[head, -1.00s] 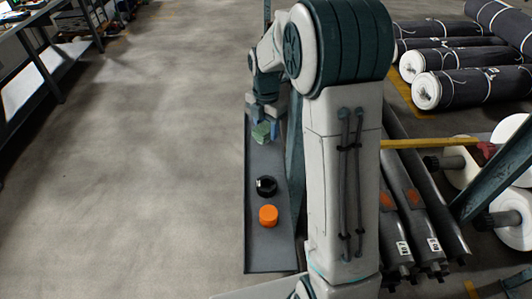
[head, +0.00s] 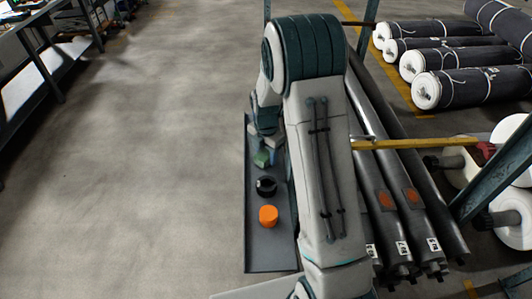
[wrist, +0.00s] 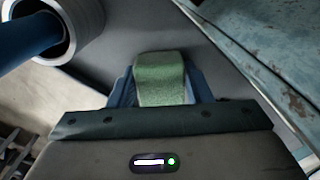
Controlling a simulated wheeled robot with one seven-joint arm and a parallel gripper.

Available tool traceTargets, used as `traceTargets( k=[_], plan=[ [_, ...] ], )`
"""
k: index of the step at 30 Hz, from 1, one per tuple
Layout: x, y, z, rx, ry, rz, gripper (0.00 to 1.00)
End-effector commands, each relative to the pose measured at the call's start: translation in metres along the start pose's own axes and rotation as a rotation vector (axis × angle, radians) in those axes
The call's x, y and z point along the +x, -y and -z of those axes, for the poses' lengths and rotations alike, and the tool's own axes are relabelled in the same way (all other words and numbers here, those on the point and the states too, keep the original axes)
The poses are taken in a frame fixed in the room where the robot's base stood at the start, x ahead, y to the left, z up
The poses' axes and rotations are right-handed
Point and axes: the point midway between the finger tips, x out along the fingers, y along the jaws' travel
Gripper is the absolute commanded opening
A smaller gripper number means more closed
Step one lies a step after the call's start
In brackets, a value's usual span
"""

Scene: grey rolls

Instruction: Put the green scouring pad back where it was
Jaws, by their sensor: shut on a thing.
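The green scouring pad (head: 262,158) is held in my gripper (head: 264,156) over the narrow grey shelf (head: 268,255). In the wrist view, the pad (wrist: 160,80) sits between the two blue fingers, which are shut on its sides. The pad is just beyond a round black object (head: 266,187) on the shelf. An orange cylinder (head: 268,216) stands on the near side of the black object. I cannot tell whether the pad touches the shelf. My arm hides part of the shelf's right side.
Long dark rolls (head: 400,205) lie to the right of my arm, with a yellow bar (head: 400,144) across them. A pale ring-shaped end around a blue bar (wrist: 65,25) is at the wrist view's upper left. The floor (head: 140,170) on the left is clear.

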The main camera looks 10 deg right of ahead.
Motion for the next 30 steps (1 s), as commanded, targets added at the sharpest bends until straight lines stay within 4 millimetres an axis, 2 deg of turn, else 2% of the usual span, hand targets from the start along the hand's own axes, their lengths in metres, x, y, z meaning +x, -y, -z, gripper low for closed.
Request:
traceTargets(
  k=[3, 4, 6, 14, 18, 20, 30],
  plan=[
    [0.004, 0.0, 0.0, 0.0, 0.0, 0.0, 0.24],
    [0.003, 0.0, 0.0, 0.0, 0.0, 0.0, 0.5],
    [0.003, 0.0, 0.0, 0.0, 0.0, 0.0, 0.67],
    [0.002, 0.0, 0.0, 0.0, 0.0, 0.0, 0.67],
    [-0.005, -0.001, 0.0, 0.0, 0.001, -0.002, 0.67],
    [-0.014, -0.001, -0.001, 0.0, 0.002, -0.005, 0.67],
    [-0.086, -0.001, -0.001, -0.001, 0.003, -0.004, 0.67]
  ],
)
